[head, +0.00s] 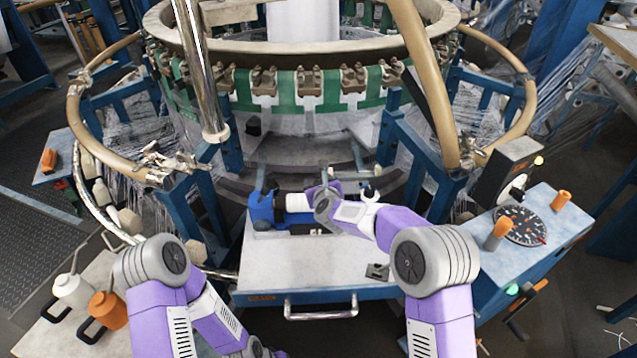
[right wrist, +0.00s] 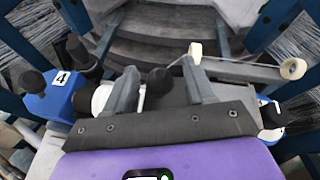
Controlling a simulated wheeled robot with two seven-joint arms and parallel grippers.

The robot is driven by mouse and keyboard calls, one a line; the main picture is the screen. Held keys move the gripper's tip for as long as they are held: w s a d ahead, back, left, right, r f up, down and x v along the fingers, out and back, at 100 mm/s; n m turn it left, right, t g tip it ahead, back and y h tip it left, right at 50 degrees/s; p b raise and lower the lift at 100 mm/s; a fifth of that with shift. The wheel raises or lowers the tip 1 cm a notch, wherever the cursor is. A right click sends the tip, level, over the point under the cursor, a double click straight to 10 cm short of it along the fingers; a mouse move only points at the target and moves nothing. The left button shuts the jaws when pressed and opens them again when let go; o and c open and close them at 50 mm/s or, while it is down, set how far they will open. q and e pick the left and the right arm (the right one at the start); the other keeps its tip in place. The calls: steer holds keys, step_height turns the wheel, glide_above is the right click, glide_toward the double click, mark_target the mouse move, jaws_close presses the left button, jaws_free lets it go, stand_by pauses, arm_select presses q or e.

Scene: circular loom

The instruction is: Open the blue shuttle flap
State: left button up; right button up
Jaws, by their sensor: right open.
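The blue shuttle (head: 262,208) lies on the light table at the front of the loom, with a white bobbin (head: 297,203) at its right. In the right wrist view the shuttle's blue end (right wrist: 52,97) carries a "4" label and black knobs. My right gripper (head: 322,190) is over the shuttle's right part, beside the bobbin. In the right wrist view my gripper's (right wrist: 160,68) grey fingers are apart, with a black knob (right wrist: 159,81) showing between them. I cannot tell whether they touch it. The flap is not clearly distinguishable; my gripper hides part of the shuttle.
The loom's ring (head: 300,53) stands behind, with blue posts on both sides. A control box with a dial (head: 521,226) is at right. The table's front (head: 300,275) is bare, apart from a small metal part (head: 377,271).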

steer(key=shift+w, duration=0.2)
steer(key=shift+f, duration=0.1)
jaws_close()
